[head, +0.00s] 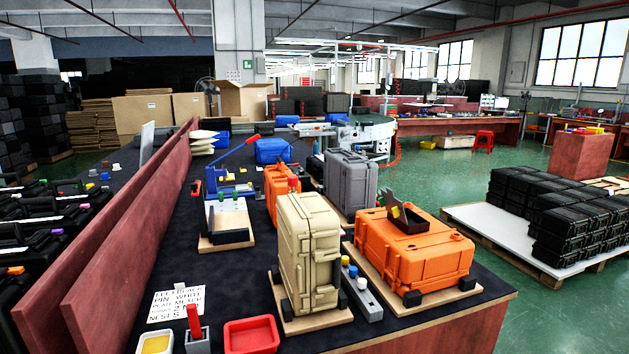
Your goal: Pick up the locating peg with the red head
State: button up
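Two upright red items could be the red-headed peg, and I cannot tell which is. A small red cap (293,184) shows just above the top edge of the tan case (310,250); what it stands on is hidden behind the case. A taller red piece (194,320) stands upright in a small grey block (198,343) at the table's front left. My gripper is not in view.
An orange case (420,262) with an open black box (408,220) on it stands at right. A red tray (251,335), a yellow-filled tray (155,343) and a lettered card (177,304) lie in front. Dark red boards (130,250) wall the left side. Bare dark tabletop shows at centre left.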

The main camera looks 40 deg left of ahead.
aim_at(292, 180)
jog(key=i, duration=0.8)
jog(key=u, duration=1.8)
